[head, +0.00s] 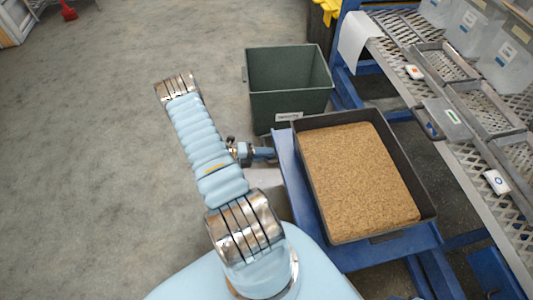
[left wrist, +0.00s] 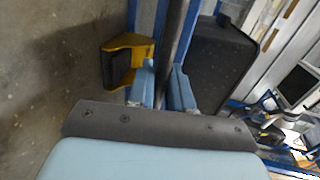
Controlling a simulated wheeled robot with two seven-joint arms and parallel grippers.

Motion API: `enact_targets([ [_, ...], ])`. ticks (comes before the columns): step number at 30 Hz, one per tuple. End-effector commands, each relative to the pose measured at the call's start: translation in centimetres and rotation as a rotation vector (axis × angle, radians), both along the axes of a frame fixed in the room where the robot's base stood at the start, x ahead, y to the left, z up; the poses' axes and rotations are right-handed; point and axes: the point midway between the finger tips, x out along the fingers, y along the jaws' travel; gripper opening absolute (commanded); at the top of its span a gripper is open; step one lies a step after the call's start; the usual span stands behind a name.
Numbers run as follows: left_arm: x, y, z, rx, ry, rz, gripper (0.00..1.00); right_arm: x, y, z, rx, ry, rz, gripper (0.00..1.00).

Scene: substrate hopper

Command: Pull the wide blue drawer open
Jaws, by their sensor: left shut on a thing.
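A wide blue piece (head: 294,185), which looks like the drawer or its frame, shows beside and below a dark tray (head: 432,212) filled with brown granular substrate. My left arm reaches forward in the head view, and its gripper (head: 268,154) is at the left edge of this blue piece. In the left wrist view the two light blue fingers of my left gripper (left wrist: 162,88) are closed on a dark grey bar (left wrist: 177,35). I cannot tell whether this bar is the drawer's handle. The drawer's front is mostly hidden. My right gripper is not in view.
A dark green bin (head: 290,98) stands on the floor just beyond the gripper. A sloping metal rack (head: 400,65) with clear bins and trays is on the right. A yellow and black object (left wrist: 125,58) shows left of the fingers.

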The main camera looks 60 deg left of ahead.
Motion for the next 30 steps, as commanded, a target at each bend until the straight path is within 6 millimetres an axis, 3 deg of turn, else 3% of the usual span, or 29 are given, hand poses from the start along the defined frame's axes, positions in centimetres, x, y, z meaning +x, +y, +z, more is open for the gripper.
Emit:
enact_targets([
  [4, 0.0, 0.1, 0.0, 0.002, 0.001, 0.002, 0.00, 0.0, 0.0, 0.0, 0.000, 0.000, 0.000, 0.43],
  [5, 0.0, 0.1, 0.0, 0.002, 0.002, 0.002, 0.23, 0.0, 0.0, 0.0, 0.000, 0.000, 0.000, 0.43],
  [8, 0.0, 0.1, 0.0, 0.002, 0.001, 0.002, 0.35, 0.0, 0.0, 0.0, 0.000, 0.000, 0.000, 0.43],
  [16, -0.1, 0.1, 0.0, 0.002, 0.001, 0.001, 0.35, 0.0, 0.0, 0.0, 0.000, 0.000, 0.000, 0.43],
  [20, -1.1, 0.6, 0.2, 0.003, 0.003, 0.003, 0.35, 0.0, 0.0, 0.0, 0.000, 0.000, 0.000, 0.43],
  [30, -8.2, 3.5, 1.8, 0.004, 0.003, 0.003, 0.35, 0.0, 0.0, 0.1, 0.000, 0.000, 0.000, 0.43],
])
